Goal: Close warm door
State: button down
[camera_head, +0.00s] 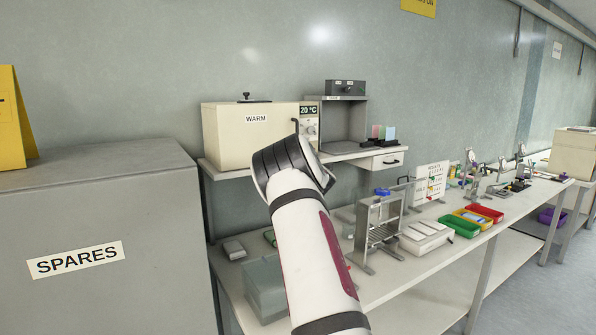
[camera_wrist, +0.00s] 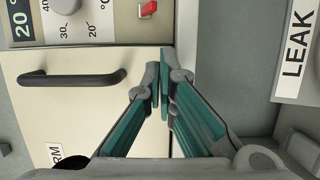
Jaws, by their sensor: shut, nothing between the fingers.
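The cream cabinet labelled WARM (camera_head: 250,137) stands on the shelf by the wall. Its door (camera_wrist: 75,115) fills much of the left of the wrist view, with a black bar handle (camera_wrist: 72,78) and part of the label in the lower corner. The handle also shows in the head view (camera_head: 295,126). I cannot tell whether the door stands slightly ajar. My gripper (camera_wrist: 159,88) is shut and empty, its fingertips in front of the door's edge, beside the handle and apart from it in the picture. My arm hides the gripper in the head view.
A dial panel with a red switch (camera_wrist: 148,8) adjoins the door. A LEAK label (camera_wrist: 298,45) is on the right of the wrist view. A grey SPARES cabinet (camera_head: 100,230) is at left. The bench below holds a rack (camera_head: 380,225) and coloured trays (camera_head: 460,226).

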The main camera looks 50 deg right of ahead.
jog(key=shift+b+x, duration=0.4)
jog(key=shift+x, duration=0.45)
jog(key=shift+a+r, duration=0.1)
